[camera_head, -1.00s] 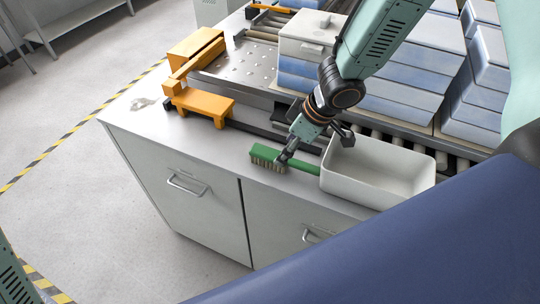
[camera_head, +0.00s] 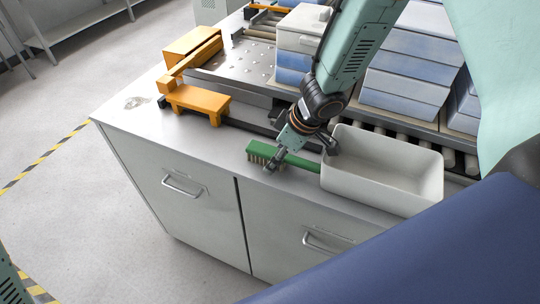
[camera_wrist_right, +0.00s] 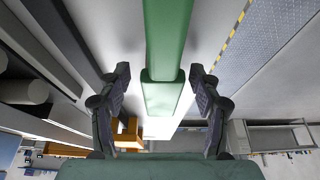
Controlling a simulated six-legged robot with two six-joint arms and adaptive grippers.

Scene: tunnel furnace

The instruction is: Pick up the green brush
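The green brush (camera_head: 264,151) lies on the grey counter top, its bristled head toward the left and its handle running right toward the white bin. My right gripper (camera_head: 301,157) is open at the brush, its fingers on either side of the handle. In the right wrist view the green brush (camera_wrist_right: 165,45) runs down the middle between the two dark fingers of my right gripper (camera_wrist_right: 160,75), with a gap on each side. Part of the handle is hidden by the gripper in the head view. My left gripper is not in view.
The empty white bin (camera_head: 385,178) stands close to the right of my right gripper. An orange stand (camera_head: 200,101) is to the left on the counter. Blue and white boxes (camera_head: 405,90) sit on rollers behind. The counter's front edge is near the brush.

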